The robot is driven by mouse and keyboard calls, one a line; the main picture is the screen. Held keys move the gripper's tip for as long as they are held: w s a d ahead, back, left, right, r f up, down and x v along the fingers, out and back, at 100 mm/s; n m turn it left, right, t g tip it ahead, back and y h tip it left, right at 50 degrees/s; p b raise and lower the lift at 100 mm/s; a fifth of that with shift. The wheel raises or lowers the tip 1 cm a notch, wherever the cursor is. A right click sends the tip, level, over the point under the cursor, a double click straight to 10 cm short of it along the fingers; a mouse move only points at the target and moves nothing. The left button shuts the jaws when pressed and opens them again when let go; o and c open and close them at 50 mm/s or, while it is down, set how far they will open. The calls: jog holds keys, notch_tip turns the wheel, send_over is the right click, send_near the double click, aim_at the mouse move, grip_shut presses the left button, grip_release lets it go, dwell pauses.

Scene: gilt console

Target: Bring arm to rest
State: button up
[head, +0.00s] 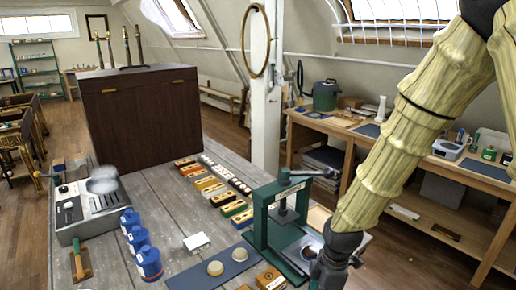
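My arm (408,120) comes down from the upper right corner, with pale yellow ribbed links. Its dark wrist reaches the bottom edge of the head view, over the right front of the grey wooden table (185,215). My gripper (330,275) shows only as a dark shape low in the view and is partly cut off. Its fingertips and anything between them cannot be made out. It is close beside a green press (262,225) with a lever; whether they touch I cannot tell.
Left on the table are a grey machine (88,208), several blue bottles (148,262) and a wood-handled tool (80,262). Several small blocks (210,185) line the middle. A dark blue mat (225,272) holds two round pieces. A dark cabinet (145,120) stands behind; a workbench (400,150) runs at right.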

jog(key=s+d+f+m, duration=0.1)
jog(key=s+f+m, duration=0.35)
jog(key=f, duration=0.45)
jog(key=s+f+m, duration=0.4)
jog(key=s+f, duration=0.1)
jog(key=f, duration=0.3)
jog(key=s+d+f+m, duration=0.2)
jog(key=s+f+m, duration=0.2)
jog(key=s+f, duration=0.2)
jog(key=s+d+f+m, duration=0.3)
jog(key=s+f+m, duration=0.2)
jog(key=s, duration=0.4)
jog(key=shift+f+h+b, duration=0.3)
jog(key=shift+f+h, duration=0.05)
jog(key=shift+h, duration=0.05)
